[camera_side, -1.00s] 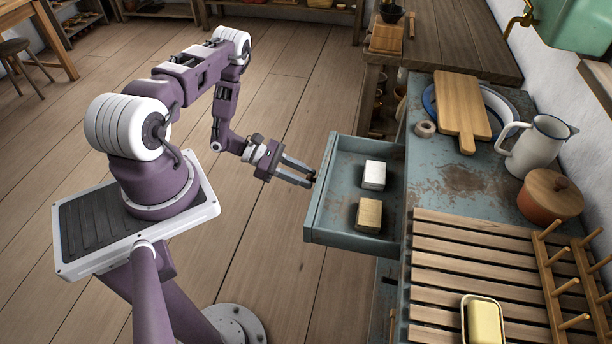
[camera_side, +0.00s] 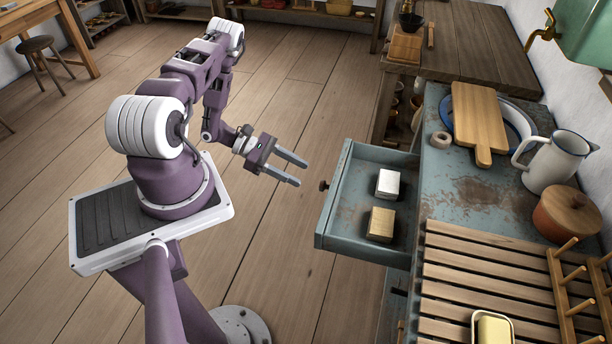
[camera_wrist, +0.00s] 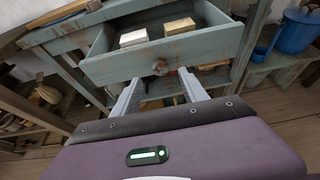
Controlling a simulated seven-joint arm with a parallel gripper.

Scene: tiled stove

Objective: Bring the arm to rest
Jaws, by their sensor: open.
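My gripper (camera_side: 296,172) is open and empty in the side view, in the air to the left of the pulled-out drawer (camera_side: 330,232). Its fingers point toward the drawer front and are apart from it. In the wrist view my gripper (camera_wrist: 158,90) has its two fingers spread below the round drawer knob (camera_wrist: 160,67), with nothing between them. The knob also shows in the side view (camera_side: 323,186). The open drawer holds a white block (camera_side: 388,184) and a tan block (camera_side: 381,224), lying apart from each other.
The worktop right of the drawer bears a slatted rack (camera_side: 470,270), a butter dish (camera_side: 492,328), a lidded pot (camera_side: 566,216), a white jug (camera_side: 556,160), a cutting board (camera_side: 478,120) and a tape roll (camera_side: 441,139). The floor around my arm is clear.

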